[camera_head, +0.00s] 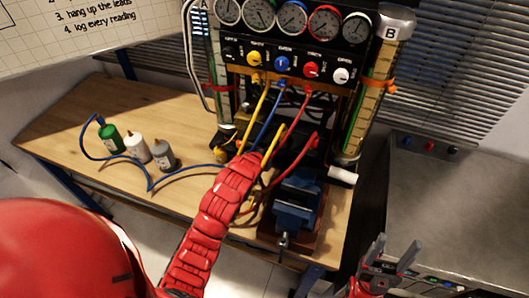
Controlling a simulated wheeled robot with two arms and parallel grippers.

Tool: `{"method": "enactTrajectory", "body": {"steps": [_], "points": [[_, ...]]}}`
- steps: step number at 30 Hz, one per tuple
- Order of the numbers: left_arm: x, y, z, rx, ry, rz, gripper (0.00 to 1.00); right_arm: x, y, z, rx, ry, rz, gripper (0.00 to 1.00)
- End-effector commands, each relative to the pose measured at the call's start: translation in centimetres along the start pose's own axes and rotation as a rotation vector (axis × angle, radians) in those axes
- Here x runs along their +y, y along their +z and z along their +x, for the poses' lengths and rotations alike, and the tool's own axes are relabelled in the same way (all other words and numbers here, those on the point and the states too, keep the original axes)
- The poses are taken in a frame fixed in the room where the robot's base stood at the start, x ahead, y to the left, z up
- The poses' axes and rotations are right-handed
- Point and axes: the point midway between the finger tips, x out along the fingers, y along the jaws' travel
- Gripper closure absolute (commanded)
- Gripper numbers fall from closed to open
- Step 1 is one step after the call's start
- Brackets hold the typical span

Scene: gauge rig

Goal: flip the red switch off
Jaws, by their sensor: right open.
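I cannot make out for certain which part is the red switch. A grey panel at the right carries a small red control (406,142) beside a blue and a dark one. The gauge rig has a red knob (311,69) in its row of coloured knobs. My right gripper (394,253) is at the lower right, open and empty, its two grey fingers pointing up. It is below and apart from the small red control. My left gripper does not show; a red segmented arm part (213,225) comes up from the lower left.
A wooden bench (75,125) holds green, white and grey bottles (137,148) and a blue vise (297,200). Yellow, blue and red leads hang from the rig. Gauge tube B (372,95) stands right of it. The grey surface (440,215) at right is mostly clear.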

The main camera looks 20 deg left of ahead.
Motion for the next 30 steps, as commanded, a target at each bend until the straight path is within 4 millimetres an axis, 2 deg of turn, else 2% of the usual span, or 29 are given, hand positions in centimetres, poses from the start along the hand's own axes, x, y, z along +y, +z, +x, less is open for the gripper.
{"method": "enactTrajectory", "body": {"steps": [13, 16, 18, 20, 30], "points": [[0.0, 0.1, 0.4, 0.002, 0.000, 0.000, 1.00, 0.0, 0.0, -0.1, 0.000, 0.000, 0.000, 0.38], [0.0, 0.7, 0.9, 0.024, -0.001, 0.000, 1.00, -0.1, 0.2, -1.2, 0.000, 0.000, 0.000, 0.38], [0.0, 1.2, 1.5, 0.061, 0.000, -0.001, 1.00, -0.1, 0.4, -2.6, 0.000, 0.000, 0.000, 0.38], [0.0, 0.3, 0.9, 0.066, 0.001, 0.000, 1.00, -0.1, 0.3, -1.7, -0.001, 0.000, 0.000, 0.38], [0.0, -0.2, 0.6, 0.066, 0.000, 0.000, 1.00, -0.1, 0.2, -1.4, 0.000, 0.000, 0.000, 0.38]]}}
